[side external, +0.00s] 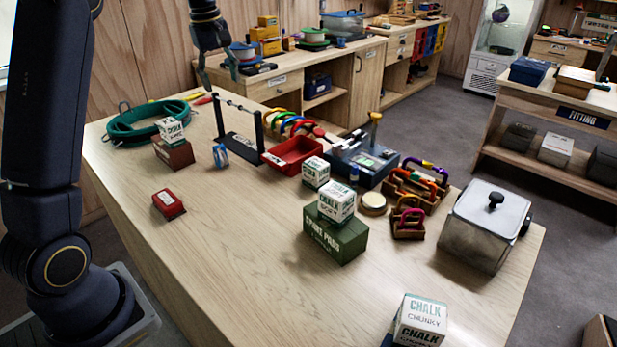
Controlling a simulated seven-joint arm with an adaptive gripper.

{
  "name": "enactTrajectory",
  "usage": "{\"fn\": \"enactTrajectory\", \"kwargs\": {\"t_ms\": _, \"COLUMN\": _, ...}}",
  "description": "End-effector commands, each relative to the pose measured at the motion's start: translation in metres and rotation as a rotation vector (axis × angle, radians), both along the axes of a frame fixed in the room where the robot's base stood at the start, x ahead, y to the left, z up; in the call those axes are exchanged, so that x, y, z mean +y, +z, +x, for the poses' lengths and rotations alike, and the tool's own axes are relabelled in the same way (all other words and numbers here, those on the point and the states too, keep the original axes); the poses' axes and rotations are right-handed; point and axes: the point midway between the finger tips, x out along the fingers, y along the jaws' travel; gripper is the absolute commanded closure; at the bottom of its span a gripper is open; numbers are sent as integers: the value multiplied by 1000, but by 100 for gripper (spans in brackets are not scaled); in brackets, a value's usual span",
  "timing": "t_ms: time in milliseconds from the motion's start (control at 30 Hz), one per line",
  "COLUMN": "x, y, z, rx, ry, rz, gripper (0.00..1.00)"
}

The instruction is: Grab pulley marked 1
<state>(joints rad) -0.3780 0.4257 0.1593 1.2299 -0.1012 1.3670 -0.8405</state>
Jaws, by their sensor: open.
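My gripper (219,76) hangs at the top left of the side external view, open and empty, above the back part of the wooden table (240,250). No mark "1" is legible on anything, so I cannot tell which thing is the pulley. Wooden holders (408,222) with purple, orange and red gear stand right of the middle, well away from my gripper. A small red block-like item (168,204) lies alone at the left. A small blue item (220,156) stands behind it.
A rack with a bar (240,135), a red tray (292,156) and a blue device (362,162) stand along the back. Chalk boxes (420,318), a green box (336,236) and a lidded clear bin (485,226) take up the right. The front left tabletop is clear.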

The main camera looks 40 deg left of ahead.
Motion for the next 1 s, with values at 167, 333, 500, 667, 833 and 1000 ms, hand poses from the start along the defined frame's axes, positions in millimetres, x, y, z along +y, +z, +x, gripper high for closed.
{"fn": "enactTrajectory", "kwargs": {"t_ms": 167, "x": 45, "y": -60, "z": 1, "rx": 97, "ry": 76, "rz": -25, "gripper": 39}}
{"fn": "enactTrajectory", "kwargs": {"t_ms": 333, "x": 56, "y": -88, "z": -6, "rx": 128, "ry": 100, "rz": -41, "gripper": 39}}
{"fn": "enactTrajectory", "kwargs": {"t_ms": 500, "x": 55, "y": -126, "z": -7, "rx": 129, "ry": 98, "rz": -42, "gripper": 39}}
{"fn": "enactTrajectory", "kwargs": {"t_ms": 667, "x": 55, "y": -163, "z": -6, "rx": 128, "ry": 98, "rz": -41, "gripper": 39}}
{"fn": "enactTrajectory", "kwargs": {"t_ms": 833, "x": 55, "y": -187, "z": -6, "rx": 125, "ry": 96, "rz": -40, "gripper": 39}}
{"fn": "enactTrajectory", "kwargs": {"t_ms": 1000, "x": 56, "y": -198, "z": -5, "rx": 125, "ry": 96, "rz": -40, "gripper": 39}}
